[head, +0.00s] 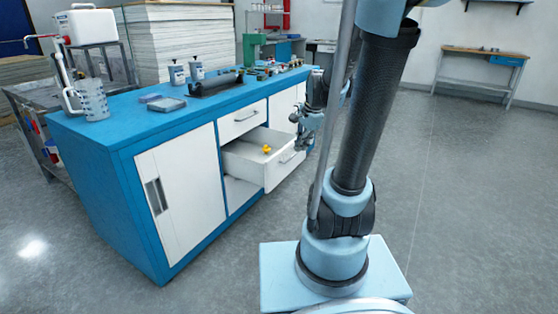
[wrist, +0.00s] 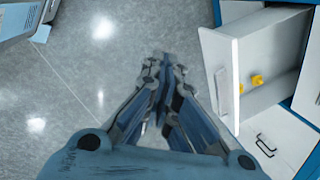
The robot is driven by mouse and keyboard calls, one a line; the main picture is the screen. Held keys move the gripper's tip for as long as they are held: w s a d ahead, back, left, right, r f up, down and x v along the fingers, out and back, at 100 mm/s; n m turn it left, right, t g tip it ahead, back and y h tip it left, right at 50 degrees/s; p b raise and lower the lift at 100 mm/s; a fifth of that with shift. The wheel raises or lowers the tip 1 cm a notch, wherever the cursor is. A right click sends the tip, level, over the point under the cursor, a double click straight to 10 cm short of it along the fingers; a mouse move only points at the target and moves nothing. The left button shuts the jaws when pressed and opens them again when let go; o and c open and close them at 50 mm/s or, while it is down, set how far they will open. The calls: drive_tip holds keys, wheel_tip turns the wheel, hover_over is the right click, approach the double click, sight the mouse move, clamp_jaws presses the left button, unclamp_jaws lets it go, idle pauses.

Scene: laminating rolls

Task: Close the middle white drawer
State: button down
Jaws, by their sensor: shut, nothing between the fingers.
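The middle white drawer (head: 284,172) stands pulled out from the blue cabinet (head: 138,214), below a shut white drawer (head: 238,121). Its bar handle (head: 290,157) is on its front panel. A small yellow object (head: 266,149), like a toy duck, lies inside the drawer. The drawer (wrist: 218,52) is also at the right of the wrist view, with the yellow object (wrist: 257,81) in it. My gripper (head: 300,146) is beside the drawer front, on its outer side. In the wrist view my gripper (wrist: 163,60) is shut and empty, over floor, with a gap to the drawer front.
The blue top holds bottles (head: 177,75), a black roll (head: 215,85), a clear jug (head: 91,100) and small items. A white cabinet door (head: 182,190) is shut at the left. Open grey floor (head: 470,200) lies at the right.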

sight(278, 157)
drive_tip(key=w+f+m+y, duration=0.1)
drive_tip(key=w+f+m, duration=0.45)
drive_tip(key=w, duration=0.35)
drive_tip(key=w+f+m+y, duration=0.1)
drive_tip(key=w+f+m, duration=0.4)
drive_tip(key=w, duration=0.4)
drive_tip(key=shift+m, duration=0.45)
drive_tip(key=w+a+f, duration=0.1)
drive_tip(key=a+f, duration=0.1)
drive_tip(key=w+a+f, duration=0.2)
drive_tip(key=f, duration=0.1)
drive_tip(key=w+a+f, duration=0.1)
drive_tip(key=a+f, duration=0.1)
drive_tip(key=a, duration=0.1)
drive_tip(key=shift+w+f, duration=0.25)
